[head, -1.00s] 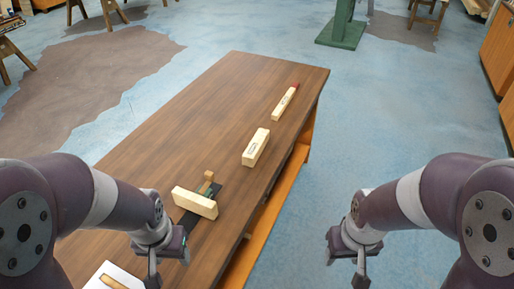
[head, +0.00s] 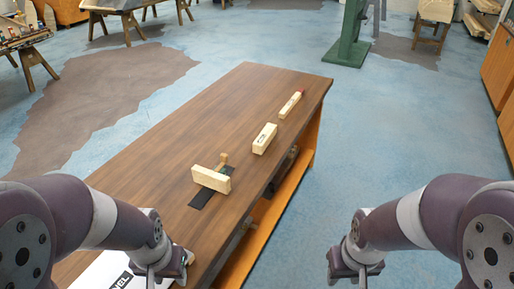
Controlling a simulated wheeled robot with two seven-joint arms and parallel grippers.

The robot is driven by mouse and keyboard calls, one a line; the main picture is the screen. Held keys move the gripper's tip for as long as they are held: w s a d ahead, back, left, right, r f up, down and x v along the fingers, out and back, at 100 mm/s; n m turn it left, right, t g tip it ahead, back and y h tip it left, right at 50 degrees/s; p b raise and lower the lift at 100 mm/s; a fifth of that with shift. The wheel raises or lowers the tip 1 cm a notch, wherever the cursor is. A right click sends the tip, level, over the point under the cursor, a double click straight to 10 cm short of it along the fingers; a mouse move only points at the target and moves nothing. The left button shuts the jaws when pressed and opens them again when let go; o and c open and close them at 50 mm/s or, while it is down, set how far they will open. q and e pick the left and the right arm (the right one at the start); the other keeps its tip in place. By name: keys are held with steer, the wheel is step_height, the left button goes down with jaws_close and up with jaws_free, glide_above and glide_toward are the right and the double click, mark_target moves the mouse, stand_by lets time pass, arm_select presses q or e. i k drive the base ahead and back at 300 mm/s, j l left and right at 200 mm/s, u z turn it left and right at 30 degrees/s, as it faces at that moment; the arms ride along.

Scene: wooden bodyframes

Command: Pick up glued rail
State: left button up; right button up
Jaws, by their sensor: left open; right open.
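A slim pale wooden rail with a red end (head: 290,104) lies at the far right of the brown table (head: 232,100). A thicker pale block with dark marking (head: 265,138) lies nearer, by the right edge. Nearer still, a pale wooden bar (head: 210,179) rests across a dark strip, with a small wooden piece behind it. I cannot tell for sure which is the glued rail; the red end may be glue. My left gripper (head: 158,276) is open over the near end of the table, apart from these pieces. My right gripper (head: 350,277) is open over the floor, right of the table.
A white sheet with black lettering (head: 112,272) lies on the near table, partly behind my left arm. An orange lower shelf (head: 268,215) runs under the table's right side. A green stand (head: 347,45) is at the back. Blue floor to the right is clear.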

mark_target(268, 133)
steer(key=i+l+u, duration=0.1)
steer(key=u, duration=0.3)
steer(key=i+l+u, duration=0.15)
steer(key=u, duration=0.3)
steer(key=i+l+u, duration=0.1)
steer(key=u, duration=0.3)
steer(key=l+u, duration=0.25)
steer(key=u, duration=0.15)
steer(key=i+l, duration=0.1)
steer(key=l, duration=0.45)
steer(key=i+l, duration=0.15)
steer(key=l, duration=0.4)
steer(key=i+l, duration=0.1)
steer(key=l, duration=0.45)
steer(key=i+l, duration=0.15)
steer(key=l, duration=0.4)
steer(key=i+l, duration=0.1)
steer(key=l, duration=0.5)
steer(key=i+l, duration=0.15)
steer(key=l, duration=0.4)
steer(key=i+l, duration=0.1)
steer(key=l, duration=0.45)
steer(key=i+l, duration=0.15)
steer(key=l, duration=0.4)
